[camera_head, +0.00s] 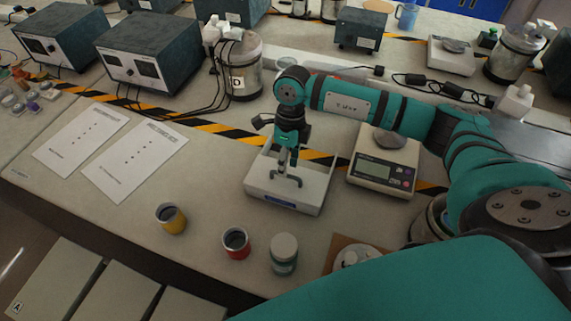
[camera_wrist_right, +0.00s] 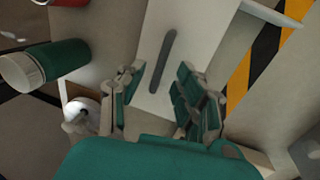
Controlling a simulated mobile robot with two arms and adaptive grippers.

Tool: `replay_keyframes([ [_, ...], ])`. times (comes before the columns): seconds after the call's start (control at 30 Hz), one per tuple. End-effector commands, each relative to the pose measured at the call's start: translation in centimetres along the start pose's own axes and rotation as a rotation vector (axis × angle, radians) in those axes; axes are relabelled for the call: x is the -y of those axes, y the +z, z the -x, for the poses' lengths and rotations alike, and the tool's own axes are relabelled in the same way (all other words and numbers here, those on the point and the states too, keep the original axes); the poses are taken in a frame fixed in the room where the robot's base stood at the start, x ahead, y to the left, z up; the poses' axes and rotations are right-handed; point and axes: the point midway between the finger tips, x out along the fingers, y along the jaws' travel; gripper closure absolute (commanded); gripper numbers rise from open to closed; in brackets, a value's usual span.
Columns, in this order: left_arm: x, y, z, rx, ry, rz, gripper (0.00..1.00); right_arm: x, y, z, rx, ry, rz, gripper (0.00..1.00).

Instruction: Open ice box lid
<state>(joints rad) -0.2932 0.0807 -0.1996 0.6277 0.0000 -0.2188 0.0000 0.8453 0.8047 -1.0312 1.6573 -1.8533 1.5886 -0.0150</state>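The ice box (camera_head: 262,188) is a low white box with a blue label on its front, standing on the bench in the middle of the head view. Its white lid (camera_wrist_right: 188,40) fills the middle of the right wrist view. A dark grey bar handle (camera_head: 287,181) is on the lid; it also shows in the right wrist view (camera_wrist_right: 163,62). My right gripper (camera_head: 288,162) points down over the box at the handle. In the right wrist view its fingers (camera_wrist_right: 160,100) are apart, with nothing between the pads. My left gripper is not in view.
A scale (camera_head: 383,168) stands close to the right of the box. A yellow cup (camera_head: 171,219), a red cup (camera_head: 236,243) and a green jar with a white cap (camera_head: 284,254) stand in front. Paper sheets (camera_head: 134,160) lie at left. A clear container with cables (camera_head: 240,67) stands behind.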

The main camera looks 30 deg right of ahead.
Motion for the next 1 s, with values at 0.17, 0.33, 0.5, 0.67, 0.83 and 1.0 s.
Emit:
replay_keyframes([
  [0.17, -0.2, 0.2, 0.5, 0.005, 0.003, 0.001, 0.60, 0.0, 0.0, -1.6, 0.000, 0.001, -0.001, 0.66],
  [0.33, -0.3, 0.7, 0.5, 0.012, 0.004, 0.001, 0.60, 0.0, 0.0, -2.1, 0.001, 0.000, 0.000, 0.66],
  [0.5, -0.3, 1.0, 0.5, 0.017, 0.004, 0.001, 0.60, 0.0, 0.0, -2.1, 0.001, 0.000, 0.000, 0.66],
  [0.67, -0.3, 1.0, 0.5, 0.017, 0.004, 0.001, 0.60, 0.0, 0.0, -2.0, 0.001, 0.000, 0.000, 0.87],
  [0.83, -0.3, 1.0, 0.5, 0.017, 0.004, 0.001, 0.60, 0.0, 0.0, -2.0, 0.001, 0.000, 0.000, 1.00],
  [1.0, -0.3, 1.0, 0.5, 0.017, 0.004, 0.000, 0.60, 0.0, 0.0, -2.0, 0.001, 0.000, 0.000, 1.00],
])
